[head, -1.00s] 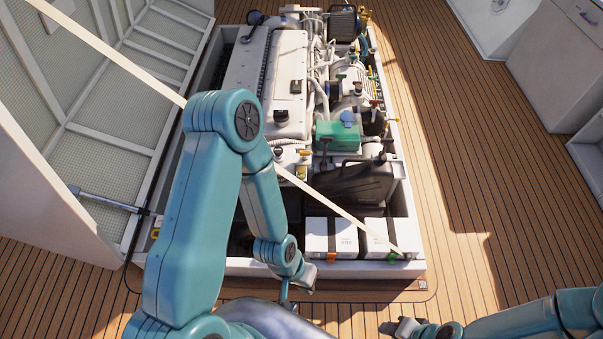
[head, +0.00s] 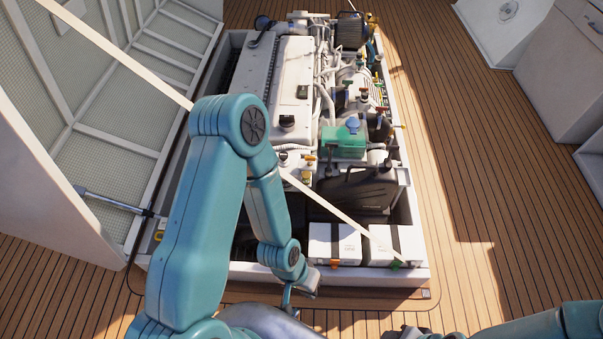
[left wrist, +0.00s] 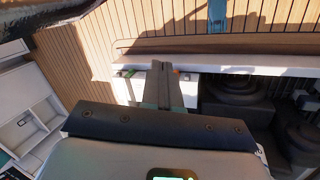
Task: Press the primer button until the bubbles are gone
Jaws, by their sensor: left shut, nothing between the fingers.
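The engine (head: 275,85) sits in the open hatch, with hoses and small coloured caps along its right side. I cannot pick out the primer button or any bubbles; they are hidden or too small. My left gripper (head: 292,302) hangs low in front of the hatch's near edge, apart from the engine. In the left wrist view its fingers (left wrist: 162,85) are together and empty. My right gripper (head: 405,333) is at the bottom edge of the head view, partly cut off, and its jaws are not clear.
Two white boxes (head: 335,243) with dark straps stand at the hatch's near right. A black canister (head: 355,188) and a green tank (head: 343,142) are behind them. The raised hatch lid (head: 120,75) is at left, with a strut (head: 110,200). The deck (head: 470,180) at right is clear.

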